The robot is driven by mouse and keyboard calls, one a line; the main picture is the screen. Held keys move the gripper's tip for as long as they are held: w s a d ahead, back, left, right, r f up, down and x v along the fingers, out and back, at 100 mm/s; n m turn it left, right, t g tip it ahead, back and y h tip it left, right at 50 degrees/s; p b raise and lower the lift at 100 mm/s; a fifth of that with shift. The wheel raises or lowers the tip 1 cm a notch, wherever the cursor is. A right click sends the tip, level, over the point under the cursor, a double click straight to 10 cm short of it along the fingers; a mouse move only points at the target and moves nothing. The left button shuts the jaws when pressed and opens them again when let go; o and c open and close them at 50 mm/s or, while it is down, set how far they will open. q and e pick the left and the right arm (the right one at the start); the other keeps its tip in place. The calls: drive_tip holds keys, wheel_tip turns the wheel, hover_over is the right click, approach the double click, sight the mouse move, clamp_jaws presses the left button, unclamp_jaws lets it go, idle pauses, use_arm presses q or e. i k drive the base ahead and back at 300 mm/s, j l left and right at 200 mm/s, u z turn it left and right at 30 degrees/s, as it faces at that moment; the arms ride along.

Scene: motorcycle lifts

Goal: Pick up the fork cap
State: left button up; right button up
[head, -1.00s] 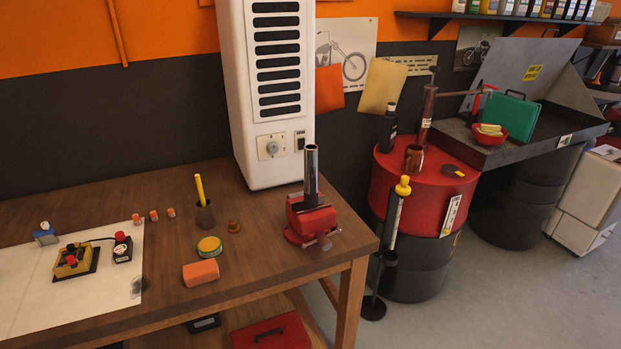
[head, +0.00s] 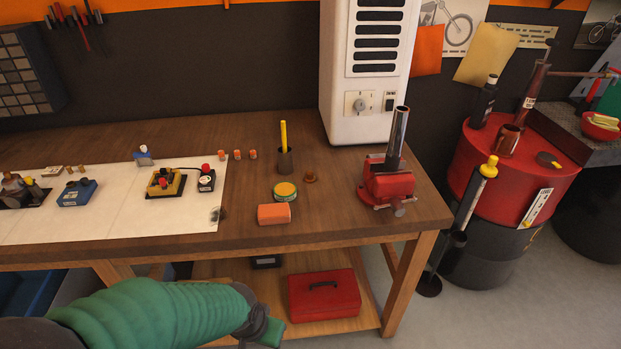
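A small brown round cap (head: 311,177), which looks like the fork cap, lies on the wooden workbench (head: 335,215), left of the red vise (head: 388,184). A shiny metal tube (head: 397,138) stands in the vise, leaning slightly right. My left arm comes in from the lower left in a green ribbed sleeve, in front of the bench. The dark part at its end, my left gripper (head: 264,328), is low, below the bench top and well apart from the cap. Whether its fingers are open is not clear. My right gripper is not in view.
Near the cap are a dark cup with a yellow stick (head: 284,155), a green-and-yellow tin (head: 285,191) and an orange block (head: 274,214). A white cabinet (head: 368,75) stands behind. A red toolbox (head: 324,295) sits on the lower shelf. The bench front right is clear.

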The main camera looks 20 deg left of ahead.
sight(309, 177)
drive_tip(key=i+l+u, duration=0.55)
drive_tip(key=i+l, duration=0.2)
drive_tip(key=l, duration=0.15)
drive_tip(key=i+l+u, duration=0.3)
drive_tip(key=l, duration=0.25)
